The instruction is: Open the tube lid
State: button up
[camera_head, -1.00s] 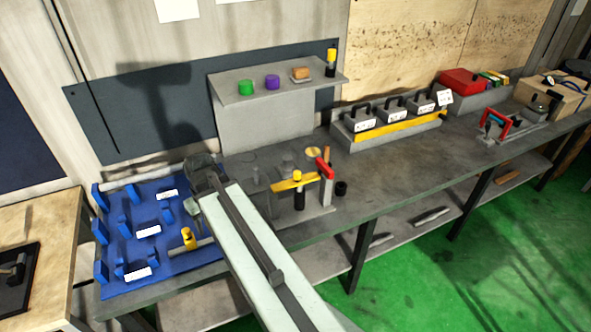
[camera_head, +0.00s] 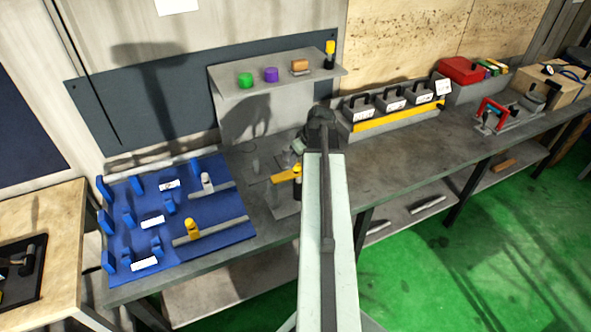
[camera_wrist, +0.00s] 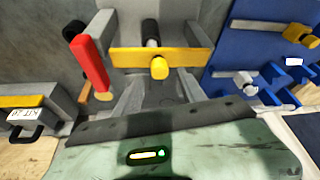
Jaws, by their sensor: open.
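A fixture with a flat yellow bar (camera_head: 284,175) stands on the bench, partly hidden by my arm in the head view. In the wrist view, the yellow bar (camera_wrist: 185,60) crosses in front of a black and silver cylinder (camera_wrist: 151,33), with a round yellow knob (camera_wrist: 159,68) at the bar. A red handle (camera_wrist: 88,62) stands beside it at the left. A small black tube with a yellow cap (camera_head: 330,53) stands on the grey shelf. I cannot tell which part is the tube lid. My gripper (camera_head: 318,130) is open, above the bench near the fixture; its fingertips are hard to make out.
A blue rack (camera_head: 222,240) with yellow and grey parts lies left of the fixture. A grey holder (camera_head: 385,130) with several black-handled blocks stands to the right. The grey shelf (camera_head: 240,92) overhangs the bench behind.

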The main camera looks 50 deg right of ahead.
aim_at(297, 164)
jog(key=b+x, duration=0.3)
jog(key=x, duration=0.2)
jog(key=shift+s, duration=0.1)
jog(key=shift+r, duration=0.1)
grip_shut()
jog(key=shift+a, duration=0.1)
dwell(0.9)
